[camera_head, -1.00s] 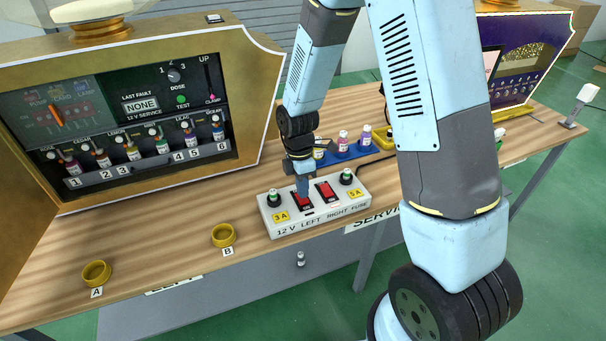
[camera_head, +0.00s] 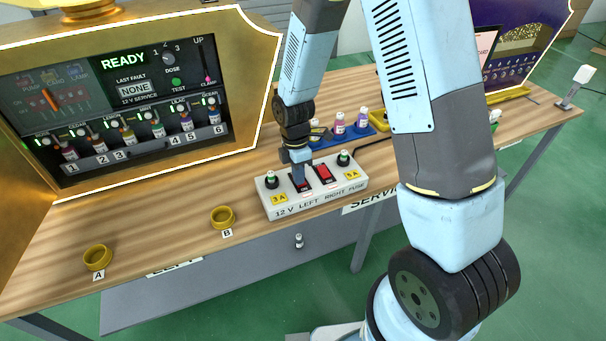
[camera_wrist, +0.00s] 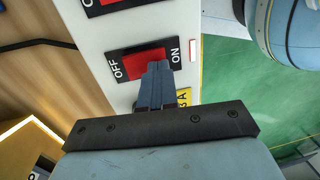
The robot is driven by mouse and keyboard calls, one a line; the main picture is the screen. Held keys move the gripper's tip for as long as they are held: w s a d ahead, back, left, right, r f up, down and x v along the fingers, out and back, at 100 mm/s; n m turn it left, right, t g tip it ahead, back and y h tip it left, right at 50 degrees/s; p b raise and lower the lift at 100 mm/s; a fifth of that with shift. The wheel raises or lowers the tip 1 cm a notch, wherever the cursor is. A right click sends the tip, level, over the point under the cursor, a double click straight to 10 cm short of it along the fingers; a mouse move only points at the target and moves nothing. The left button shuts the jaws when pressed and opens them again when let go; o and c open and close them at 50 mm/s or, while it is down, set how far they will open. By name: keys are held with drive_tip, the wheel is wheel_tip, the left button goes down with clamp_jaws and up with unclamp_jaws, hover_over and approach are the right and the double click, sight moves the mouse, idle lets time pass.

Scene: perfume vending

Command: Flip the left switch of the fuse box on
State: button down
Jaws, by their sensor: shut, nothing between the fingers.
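The white fuse box (camera_head: 318,200) sits on the wooden counter with two red rocker switches, marked LEFT and RIGHT. My gripper (camera_head: 300,181) points down at the left switch (camera_wrist: 140,60), and its shut fingers (camera_wrist: 160,72) hold nothing. In the wrist view the fingertips are over the ON end of that switch, apparently touching it; they hide part of the rocker. The OFF end of the red rocker is visible. A small lit strip (camera_wrist: 193,50) shows beside the ON mark. The right switch (camera_head: 324,173) is uncovered, to the right of my gripper.
The gold vending machine (camera_head: 255,90) at the left shows READY (camera_head: 124,61), with its edge lit. Black-and-green fuse caps (camera_head: 271,180) stand at the box's ends. A blue tray (camera_head: 350,134) of small bottles stands behind. Yellow rings A (camera_head: 97,258) and B (camera_head: 222,216) are on clear counter.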

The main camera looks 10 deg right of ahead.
drive_tip(key=shift+w+d, duration=0.2)
drive_tip(key=shift+w+a+r, duration=0.1)
drive_tip(key=shift+w+r, duration=0.1)
drive_tip(key=shift+w, duration=0.4)
drive_tip(key=shift+r, duration=0.1)
wheel_tip(320, 180, up, 14)
drive_tip(key=s, duration=0.2)
drive_tip(key=shift+d+f, duration=0.25)
drive_tip(key=shift+d, duration=0.05)
idle(0.5)
